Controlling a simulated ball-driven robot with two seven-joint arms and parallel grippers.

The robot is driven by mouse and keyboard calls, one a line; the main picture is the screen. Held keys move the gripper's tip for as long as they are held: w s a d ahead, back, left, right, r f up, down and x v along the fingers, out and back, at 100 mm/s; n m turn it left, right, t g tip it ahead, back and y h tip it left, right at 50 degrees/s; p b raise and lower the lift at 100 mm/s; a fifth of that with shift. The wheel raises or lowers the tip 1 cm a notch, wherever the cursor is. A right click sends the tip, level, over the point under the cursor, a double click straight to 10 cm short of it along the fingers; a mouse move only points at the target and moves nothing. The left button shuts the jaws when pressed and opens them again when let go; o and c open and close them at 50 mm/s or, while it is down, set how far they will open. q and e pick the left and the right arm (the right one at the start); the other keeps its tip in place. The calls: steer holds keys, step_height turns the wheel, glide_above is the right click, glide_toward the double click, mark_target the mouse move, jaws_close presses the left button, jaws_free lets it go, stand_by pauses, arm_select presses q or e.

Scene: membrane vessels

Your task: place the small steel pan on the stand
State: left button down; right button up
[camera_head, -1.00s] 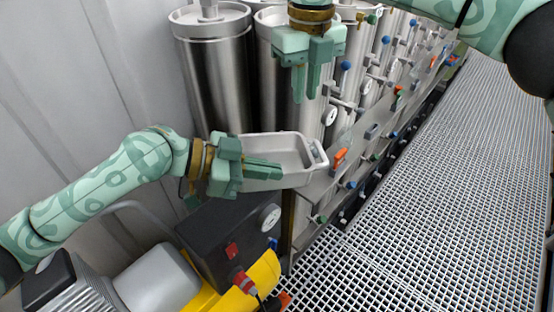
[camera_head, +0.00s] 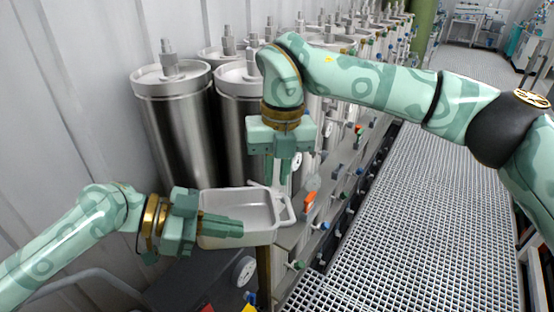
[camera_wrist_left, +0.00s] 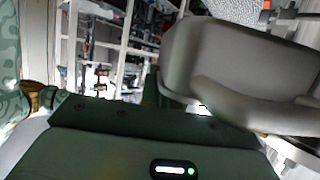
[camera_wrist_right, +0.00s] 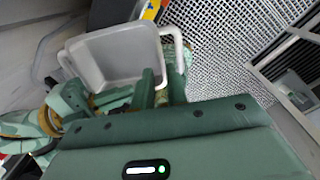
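The small steel pan (camera_head: 212,201) is a light grey rectangular tray with a loop handle at its right end. My left gripper (camera_head: 222,227) is at its left end, fingers along the near side, and appears shut on it, holding it up roughly level. In the left wrist view the pan (camera_wrist_left: 240,60) fills the upper right and the fingers are hidden. My right gripper (camera_head: 279,172) points down at the pan's far right corner, beside the handle. In the right wrist view its fingers (camera_wrist_right: 160,88) are apart, with the pan (camera_wrist_right: 115,55) beyond them; contact is unclear. I cannot identify the stand.
Tall steel vessels (camera_head: 175,120) stand close behind the pan, with a row of valves and coloured knobs (camera_head: 310,201) to the right. A dark box with a round gauge (camera_head: 244,272) lies below the pan. The grated walkway (camera_head: 400,220) at right is clear.

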mark_target(274, 207)
arm_select(q)
steer(key=shift+d, duration=0.1)
arm_select(e)
steer(key=f, duration=0.9)
steer(key=shift+a, duration=0.25)
jaws_close()
arm_select(q)
steer(key=c, duration=1.6)
jaws_free()
steer(key=shift+o, duration=0.2)
